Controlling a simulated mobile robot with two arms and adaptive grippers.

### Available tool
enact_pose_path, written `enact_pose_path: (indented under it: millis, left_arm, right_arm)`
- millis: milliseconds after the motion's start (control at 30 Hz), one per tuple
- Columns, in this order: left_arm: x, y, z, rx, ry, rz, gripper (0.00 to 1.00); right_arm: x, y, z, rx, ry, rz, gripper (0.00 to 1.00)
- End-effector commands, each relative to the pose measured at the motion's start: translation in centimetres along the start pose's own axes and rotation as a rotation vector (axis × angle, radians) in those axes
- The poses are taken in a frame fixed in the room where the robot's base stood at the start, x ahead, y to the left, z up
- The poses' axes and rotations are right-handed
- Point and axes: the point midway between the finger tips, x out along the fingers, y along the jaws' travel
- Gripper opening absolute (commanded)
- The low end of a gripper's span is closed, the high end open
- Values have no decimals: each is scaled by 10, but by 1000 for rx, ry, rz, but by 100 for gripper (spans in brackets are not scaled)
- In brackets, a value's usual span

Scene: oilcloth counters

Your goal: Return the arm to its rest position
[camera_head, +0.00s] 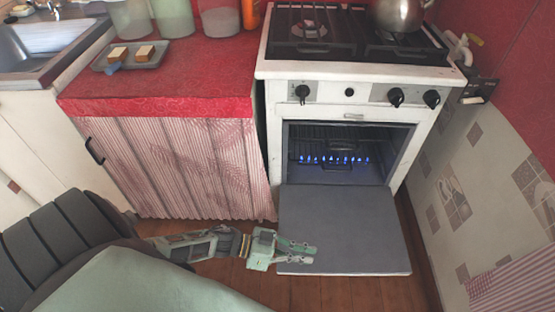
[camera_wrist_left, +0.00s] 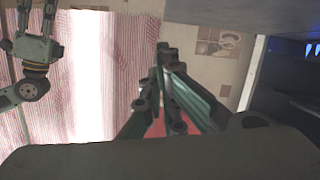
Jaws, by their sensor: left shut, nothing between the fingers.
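My left arm comes in from the left in the head view. Its gripper (camera_head: 304,254) is low in front of the stove, over the near left part of the lowered oven door (camera_head: 345,225). In the left wrist view its fingers (camera_wrist_left: 165,58) are together with nothing between them. Part of my other gripper (camera_wrist_left: 35,50) shows at the upper left of the left wrist view. Its fingertips are cut off by the frame edge, so I cannot tell its opening.
The white stove (camera_head: 350,98) has its oven open, with blue flames (camera_head: 334,160) inside. A kettle (camera_head: 398,12) stands on top. The red counter (camera_head: 205,75) with a striped curtain (camera_head: 180,165) is left of it. Wooden floor (camera_head: 330,292) shows in front of the door.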

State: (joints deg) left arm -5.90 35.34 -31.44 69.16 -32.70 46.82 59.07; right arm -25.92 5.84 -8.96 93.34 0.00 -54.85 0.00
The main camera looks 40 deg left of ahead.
Motion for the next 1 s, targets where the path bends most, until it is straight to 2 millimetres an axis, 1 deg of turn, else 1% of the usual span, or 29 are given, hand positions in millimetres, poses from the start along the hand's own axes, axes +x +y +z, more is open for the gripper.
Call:
enact_pose_path:
  millis: [33,200,333,500,667,767,867,1000]
  left_arm:
    - [-16,1,1,0,-7,0,0]
    - [-51,3,2,-1,-5,0,0]
    - [-68,4,1,0,-2,0,0]
    - [-77,5,1,-1,0,1,0]
    - [-78,4,1,0,1,1,0]
    - [-71,3,-2,8,7,-23,0]
    - [-52,-4,-12,33,19,-107,0]
    - [-20,-22,-36,64,14,-318,0]
  right_arm:
    - [3,0,3,0,-5,-1,40]
    - [13,-1,11,-2,-9,-1,40]
    - [17,-1,15,-2,-12,-2,40]
    - [20,-1,17,-3,-13,-2,40]
    - [20,-2,17,-3,-13,-2,40]
    - [20,-2,17,-3,-13,-3,40]
    - [20,-2,17,-3,-13,-2,40]
    - [20,-2,17,-3,-14,-2,40]
